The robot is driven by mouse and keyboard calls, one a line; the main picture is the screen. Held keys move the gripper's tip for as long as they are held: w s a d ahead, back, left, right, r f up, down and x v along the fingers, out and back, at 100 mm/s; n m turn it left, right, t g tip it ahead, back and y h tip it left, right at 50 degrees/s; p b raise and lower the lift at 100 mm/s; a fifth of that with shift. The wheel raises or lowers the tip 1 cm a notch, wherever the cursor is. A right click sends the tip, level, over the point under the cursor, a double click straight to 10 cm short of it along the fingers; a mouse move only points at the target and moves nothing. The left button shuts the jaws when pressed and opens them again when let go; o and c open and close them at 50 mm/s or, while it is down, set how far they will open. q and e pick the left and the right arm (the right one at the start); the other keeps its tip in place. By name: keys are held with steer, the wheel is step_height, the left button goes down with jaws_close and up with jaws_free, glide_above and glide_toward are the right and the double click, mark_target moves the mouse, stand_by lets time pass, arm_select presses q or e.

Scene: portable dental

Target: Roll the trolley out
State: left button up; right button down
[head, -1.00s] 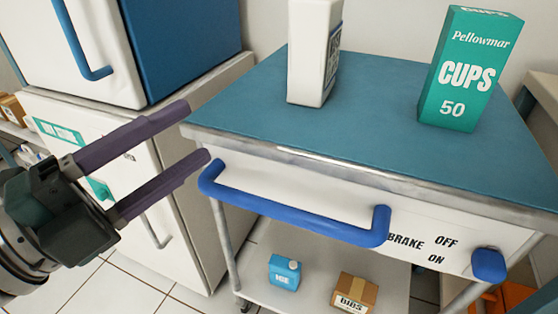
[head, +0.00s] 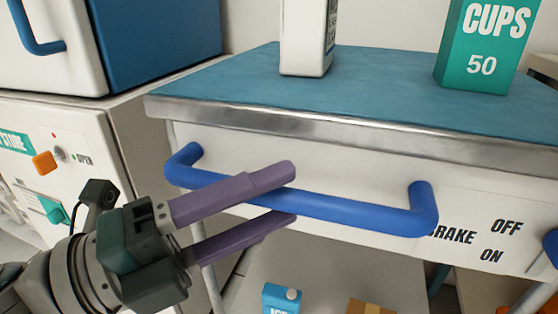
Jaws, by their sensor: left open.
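The trolley (head: 330,123) has a blue-green top, a metal edge and a white front panel. A blue bar handle (head: 375,216) runs across its front. My left gripper (head: 295,192) is open, its two purple fingers pointing right at the handle. One finger passes over the upper side of the bar and the other lies below it; I cannot tell whether they touch it. A brake knob (head: 551,246) sits at the right edge, partly cut off, by the words BRAKE, OFF and ON. My right gripper is not in view.
A blue ice pack (head: 281,299) and a cardboard box (head: 370,306) are on the lower shelf. A white cabinet (head: 65,140) stands close on the left.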

arm_select(q)
steer(key=shift+w+d+r, duration=0.1)
steer(key=shift+w+d, duration=0.25)
steer(key=shift+d, duration=0.3)
jaws_close()
stand_by(1.0)
